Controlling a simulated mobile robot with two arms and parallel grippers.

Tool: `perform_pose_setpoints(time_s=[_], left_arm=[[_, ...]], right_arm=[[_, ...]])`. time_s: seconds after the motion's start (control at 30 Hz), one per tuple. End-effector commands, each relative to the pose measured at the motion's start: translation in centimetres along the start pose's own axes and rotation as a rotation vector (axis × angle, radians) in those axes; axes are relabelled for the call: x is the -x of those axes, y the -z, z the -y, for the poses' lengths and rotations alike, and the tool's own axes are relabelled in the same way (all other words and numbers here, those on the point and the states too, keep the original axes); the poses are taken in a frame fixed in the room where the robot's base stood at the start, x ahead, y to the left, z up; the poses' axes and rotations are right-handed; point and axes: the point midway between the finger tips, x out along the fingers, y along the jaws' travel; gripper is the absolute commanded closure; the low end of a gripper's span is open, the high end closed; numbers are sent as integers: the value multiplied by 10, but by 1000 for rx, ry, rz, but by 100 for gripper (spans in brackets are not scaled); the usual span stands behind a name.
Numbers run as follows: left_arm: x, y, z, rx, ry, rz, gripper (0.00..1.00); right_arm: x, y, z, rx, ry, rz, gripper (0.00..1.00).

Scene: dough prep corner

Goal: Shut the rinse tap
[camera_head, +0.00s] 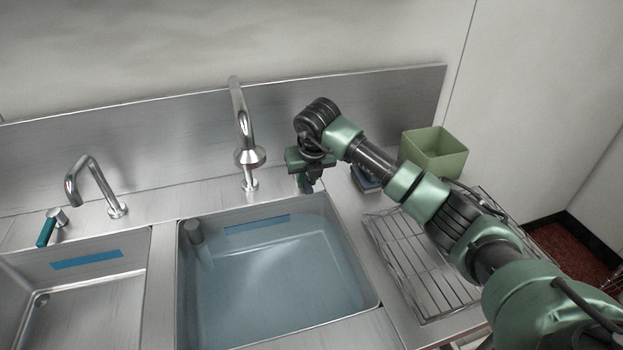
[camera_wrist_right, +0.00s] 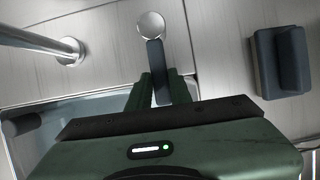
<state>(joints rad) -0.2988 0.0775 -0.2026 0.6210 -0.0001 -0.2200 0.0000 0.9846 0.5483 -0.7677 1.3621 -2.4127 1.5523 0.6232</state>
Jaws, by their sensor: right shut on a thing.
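A tall steel tap (camera_head: 240,120) stands behind the right-hand basin; the foot of its spout (camera_wrist_right: 70,52) also shows in the wrist view. Beside it in the wrist view is a round steel knob (camera_wrist_right: 151,25) with a dark lever (camera_wrist_right: 156,60). My right gripper (camera_head: 304,186) is right of the tall tap, and in the wrist view its fingers (camera_wrist_right: 160,80) are shut on the lever, one on each side. In the head view the gripper hides the lever. I see no running stream under the spout. My left gripper is not in view.
The right-hand basin (camera_head: 372,303) holds water. At left, a second tap (camera_head: 92,180) with a teal lever (camera_head: 46,232) stands by another basin. A wire rack (camera_head: 420,268), a green bin (camera_head: 436,150) and a dark blue block (camera_wrist_right: 283,62) are at right. A back panel (camera_head: 370,95) rises behind.

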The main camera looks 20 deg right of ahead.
Motion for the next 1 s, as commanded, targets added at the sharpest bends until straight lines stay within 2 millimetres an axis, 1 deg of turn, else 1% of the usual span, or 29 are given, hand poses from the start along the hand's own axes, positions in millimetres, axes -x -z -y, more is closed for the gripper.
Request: perform_pose_setpoints(time_s=[0.03,0.07,0.1,0.13,0.43,0.53,0.57,0.8,0.9,1.0], left_arm=[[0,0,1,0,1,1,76],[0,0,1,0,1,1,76],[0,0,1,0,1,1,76],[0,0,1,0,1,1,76],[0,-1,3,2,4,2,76],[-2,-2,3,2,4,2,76],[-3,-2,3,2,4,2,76],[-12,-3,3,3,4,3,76],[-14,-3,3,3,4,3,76],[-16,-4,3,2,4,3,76]], right_arm=[[1,-1,0,-5,-1,4,100],[1,-1,0,-5,-1,4,75],[1,-1,0,-5,-1,4,63],[1,-1,0,-4,-1,4,58],[1,0,1,-2,-1,2,58],[7,-1,0,-2,-2,4,58],[10,-1,1,-2,-2,4,58],[51,-1,1,-1,-1,7,58],[65,-1,0,-2,-1,6,58],[74,-1,0,-2,-1,4,58]])
